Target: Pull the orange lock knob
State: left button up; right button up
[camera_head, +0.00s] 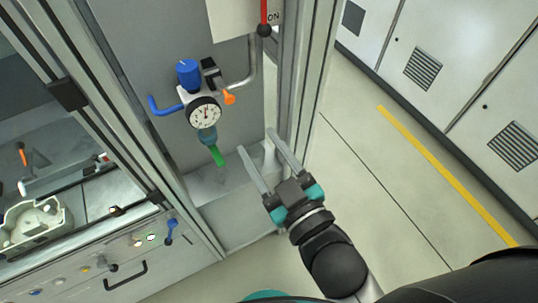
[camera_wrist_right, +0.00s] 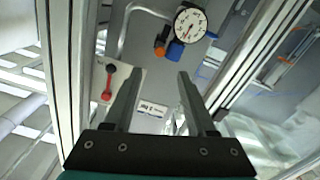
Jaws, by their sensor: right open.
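The orange lock knob (camera_head: 229,97) sits on the right side of the air unit, beside the round gauge (camera_head: 204,113). In the right wrist view the orange knob (camera_wrist_right: 160,48) is above and between my fingertips, with the gauge (camera_wrist_right: 190,22) to its upper right. My right gripper (camera_head: 257,142) is open and empty, below and right of the knob in the head view, apart from it. Its two fingers also show in the right wrist view (camera_wrist_right: 156,84). My left gripper is not in view.
A blue knob (camera_head: 188,73) tops the unit, and a green tip (camera_head: 217,156) hangs below. A grey pipe (camera_head: 249,68) runs up right of it. A red lever (camera_head: 264,14) is above. A metal post (camera_head: 302,80) stands right of the panel; open floor lies beyond.

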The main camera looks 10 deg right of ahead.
jog(key=shift+v, duration=1.1)
jog(key=shift+f, duration=0.1)
jog(key=s+d+f+m+g+h+b, duration=0.1)
jog(key=s+f+g+b, duration=0.2)
jog(key=f, duration=1.2)
jog(key=s+d+f+g+h+b, duration=0.15)
jog(key=f+b, duration=0.35)
jog(key=f, duration=1)
jog(key=s+d+f+m+g+h+b, duration=0.15)
jog(key=f+g+b, duration=0.25)
jog(key=f, duration=1.1)
jog(key=s+d+f+m+g+b, duration=0.1)
jog(key=s+d+f+g+b, duration=0.3)
jog(key=s+f, duration=0.5)
jog(key=s+d+f+g+h+b, duration=0.1)
jog(key=s+d+f+g+b, duration=0.2)
jog(key=s+f, duration=0.7)
notch_tip(320, 180, down, 7)
jog(key=d+b, duration=0.2)
jog(key=shift+s+d+f+m+g+h, duration=0.25)
jog(key=shift+s+d+m+g+h, duration=0.05)
jog(key=shift+m+g, duration=0.05)
